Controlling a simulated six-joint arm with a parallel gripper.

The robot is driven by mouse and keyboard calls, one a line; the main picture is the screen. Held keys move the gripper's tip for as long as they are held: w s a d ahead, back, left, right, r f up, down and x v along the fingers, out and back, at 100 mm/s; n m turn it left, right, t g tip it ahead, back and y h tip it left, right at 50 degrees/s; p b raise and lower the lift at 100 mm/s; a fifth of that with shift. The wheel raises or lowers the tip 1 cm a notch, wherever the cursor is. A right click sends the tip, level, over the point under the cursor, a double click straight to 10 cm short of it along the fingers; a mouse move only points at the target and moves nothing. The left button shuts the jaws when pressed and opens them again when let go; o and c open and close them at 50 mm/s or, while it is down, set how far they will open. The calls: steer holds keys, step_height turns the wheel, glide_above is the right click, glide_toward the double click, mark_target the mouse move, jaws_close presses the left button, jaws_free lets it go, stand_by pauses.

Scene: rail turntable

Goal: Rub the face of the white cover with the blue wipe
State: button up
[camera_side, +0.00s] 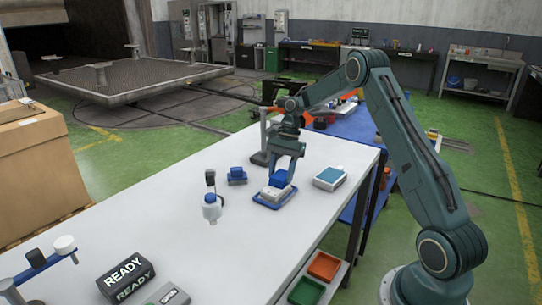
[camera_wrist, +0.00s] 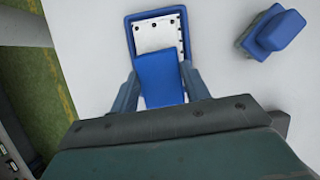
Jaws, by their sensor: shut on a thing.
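The white cover (camera_wrist: 158,34) lies in a blue holder (camera_wrist: 130,40) on the white table, with small dark dots along its edges. In the side view the cover (camera_side: 271,193) and the holder (camera_side: 262,200) are under my gripper (camera_side: 281,174). My gripper is shut on the blue wipe (camera_side: 278,179), a block-shaped pad. In the wrist view the wipe (camera_wrist: 160,82) sits between the two fingers of my gripper (camera_wrist: 160,75) and overlaps the near part of the cover. The wipe appears low over or on the cover; I cannot tell whether they touch. The wipe hides the cover's near part.
A second blue block on a grey-blue base (camera_side: 237,176) stands left of the holder. A bottle with a blue collar (camera_side: 211,208) is farther left. A white box with a teal top (camera_side: 329,178) is to the right.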

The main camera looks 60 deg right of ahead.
steer(key=shift+d, duration=0.7)
steer(key=shift+a, duration=4.35)
step_height(320, 180, up, 8)
steer(key=shift+d, duration=0.15)
